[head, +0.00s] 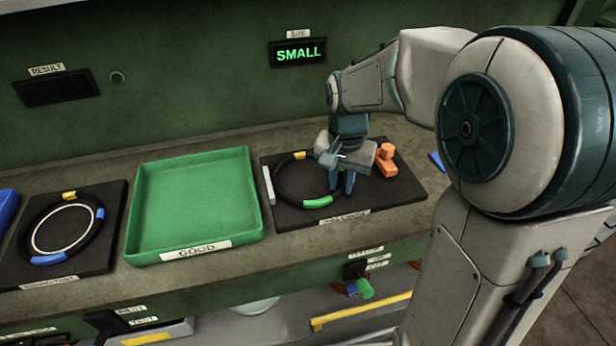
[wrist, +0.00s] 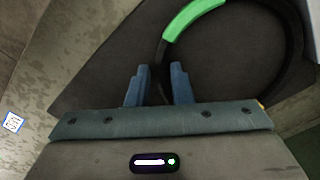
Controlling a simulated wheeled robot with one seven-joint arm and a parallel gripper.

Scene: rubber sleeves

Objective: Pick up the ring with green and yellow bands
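The ring with green and yellow bands (head: 318,202) lies on a black pad (head: 283,216) at the right of the bench in the head view. Its green band (wrist: 195,15) shows at the top of the wrist view. My gripper (head: 342,186) is low over the ring's right side. In the wrist view its two blue fingers (wrist: 160,84) stand apart, with the ring's black rim passing between them. Whether the fingers touch the rim cannot be told. The ring appears flat on the pad.
An orange clamp-like block (head: 386,160) sits on the pad just right of my gripper, and a light grey bar (head: 268,186) at its left. A green tray (head: 143,217) labelled GOOD is to the left. Further left, another ring with blue and yellow bands (head: 49,259) lies on a black pad.

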